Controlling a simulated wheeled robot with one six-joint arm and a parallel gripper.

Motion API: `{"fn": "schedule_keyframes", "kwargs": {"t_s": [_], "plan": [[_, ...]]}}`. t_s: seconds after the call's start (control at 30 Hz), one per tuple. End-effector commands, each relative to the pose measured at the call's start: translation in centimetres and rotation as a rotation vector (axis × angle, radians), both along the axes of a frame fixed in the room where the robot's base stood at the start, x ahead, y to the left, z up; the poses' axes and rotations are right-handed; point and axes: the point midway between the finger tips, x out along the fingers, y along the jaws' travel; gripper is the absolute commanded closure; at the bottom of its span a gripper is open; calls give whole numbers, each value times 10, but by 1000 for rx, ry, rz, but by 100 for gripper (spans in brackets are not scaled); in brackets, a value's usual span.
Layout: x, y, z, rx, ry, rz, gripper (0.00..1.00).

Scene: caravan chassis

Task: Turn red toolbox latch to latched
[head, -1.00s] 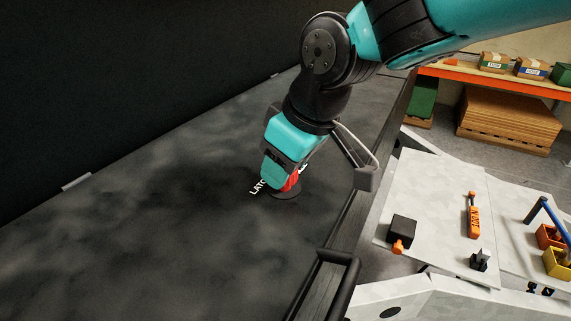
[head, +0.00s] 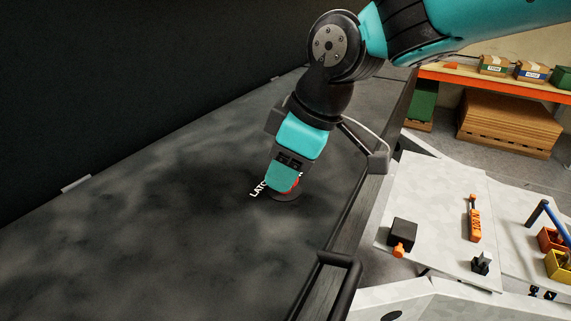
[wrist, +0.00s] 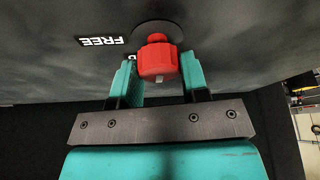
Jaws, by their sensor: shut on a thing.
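The red latch knob (wrist: 158,62) sits on a dark round base (wrist: 158,32) on the dark mottled panel. In the wrist view it stands between the two teal fingers of my gripper (wrist: 160,78), which is shut on it. A white "FREE" label (wrist: 102,41) lies to the left of the base, and part of another label is hidden behind a finger. In the head view my gripper (head: 282,182) covers most of the red knob (head: 296,185). A white label starting "LATC" (head: 260,187) shows to its left. No toolbox body is clearly visible.
A black handle-like bar (head: 340,262) stands at the panel's right edge. Beyond it is a light worktable (head: 440,190) with an orange tool (head: 474,222) and a black block (head: 402,232).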

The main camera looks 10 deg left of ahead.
Motion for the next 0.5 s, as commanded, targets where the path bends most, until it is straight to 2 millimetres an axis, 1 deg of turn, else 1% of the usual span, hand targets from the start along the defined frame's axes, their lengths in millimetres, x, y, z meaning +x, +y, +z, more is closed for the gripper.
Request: {"fn": "schedule_keyframes", "kwargs": {"t_s": [0.1,0.13,0.17,0.2,0.23,0.5], "plan": [[0,0,0,-1,1,1,82],[0,0,0,-1,1,1,54],[0,0,0,-1,1,1,47],[0,0,0,-1,1,1,38],[0,0,0,-1,1,1,33],[0,0,0,0,0,0,33]]}}
